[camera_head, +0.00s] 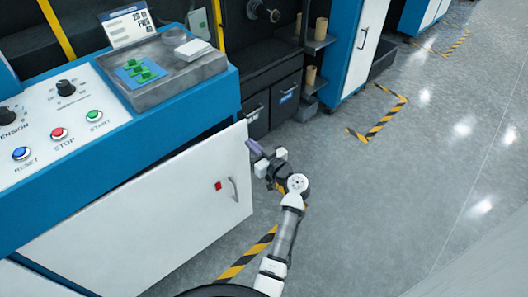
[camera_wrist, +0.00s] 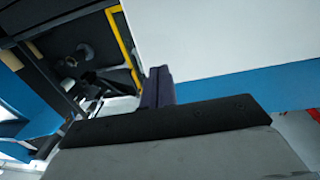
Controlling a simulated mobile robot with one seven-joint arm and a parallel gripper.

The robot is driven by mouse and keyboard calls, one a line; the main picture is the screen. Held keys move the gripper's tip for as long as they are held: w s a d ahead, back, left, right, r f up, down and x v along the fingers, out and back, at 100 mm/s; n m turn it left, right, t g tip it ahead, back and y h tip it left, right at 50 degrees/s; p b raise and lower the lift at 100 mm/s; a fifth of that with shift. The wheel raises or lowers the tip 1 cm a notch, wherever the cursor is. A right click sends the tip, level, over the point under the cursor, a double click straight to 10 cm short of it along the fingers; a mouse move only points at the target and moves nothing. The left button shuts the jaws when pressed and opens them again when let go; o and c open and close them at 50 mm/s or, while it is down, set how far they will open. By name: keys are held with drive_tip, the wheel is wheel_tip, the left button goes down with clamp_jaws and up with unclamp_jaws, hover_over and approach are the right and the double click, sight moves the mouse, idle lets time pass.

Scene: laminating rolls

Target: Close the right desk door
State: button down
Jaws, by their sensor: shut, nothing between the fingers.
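The right desk door (camera_head: 150,215) is a white panel with a handle (camera_head: 232,189) and a small red square on its front. It stands ajar in the head view, with a dark gap between its top edge and the blue desk (camera_head: 185,110). My gripper (camera_head: 254,148) is at the upper corner of the door's free right edge. Its dark purple fingers are shut together and empty. In the wrist view the shut fingers (camera_wrist: 157,86) are beside a white panel (camera_wrist: 210,40) with a blue band. I cannot tell whether they touch it.
The desk top carries buttons, knobs and a grey tray (camera_head: 175,75) with green pieces. Dark drawers (camera_head: 270,105) and another blue-and-white cabinet (camera_head: 355,45) stand behind. Striped floor markings (camera_head: 382,120) lie at the right. The grey floor (camera_head: 400,200) right of my arm is clear.

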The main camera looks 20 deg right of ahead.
sight(241, 135)
drive_tip(key=x, duration=0.3)
drive_tip(key=shift+p, duration=0.35)
drive_tip(key=shift+w, duration=0.1)
